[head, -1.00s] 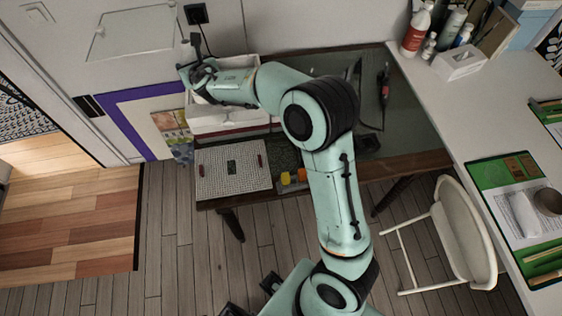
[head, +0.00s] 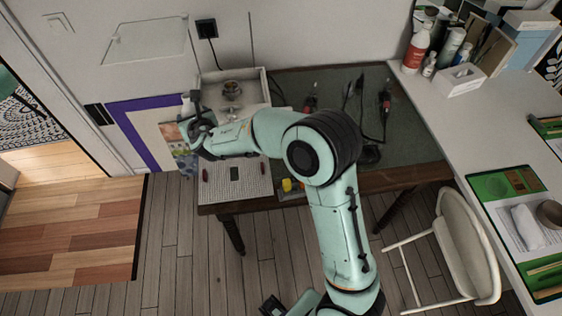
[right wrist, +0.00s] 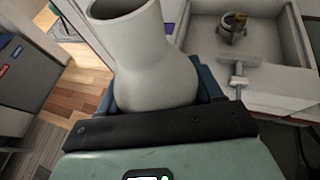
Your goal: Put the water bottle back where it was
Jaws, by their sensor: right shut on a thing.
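A pale grey, open-topped, bottle-shaped vessel, which I take for the water bottle (right wrist: 135,45), fills the middle of the right wrist view. It has a wide round body and a narrower neck. My right gripper (head: 192,119) is shut around its lower body, and the blue fingers show on both sides. The gripper is at the left end of the work table, beside the white open tray (head: 265,88). The bottle's base is hidden. My left gripper is not in view.
A small metal pot (head: 232,90) stands in the tray. A white grid board (head: 250,185) lies at the table's front left, partly under my arm. The white desk (head: 440,110) at right holds bottles and boxes.

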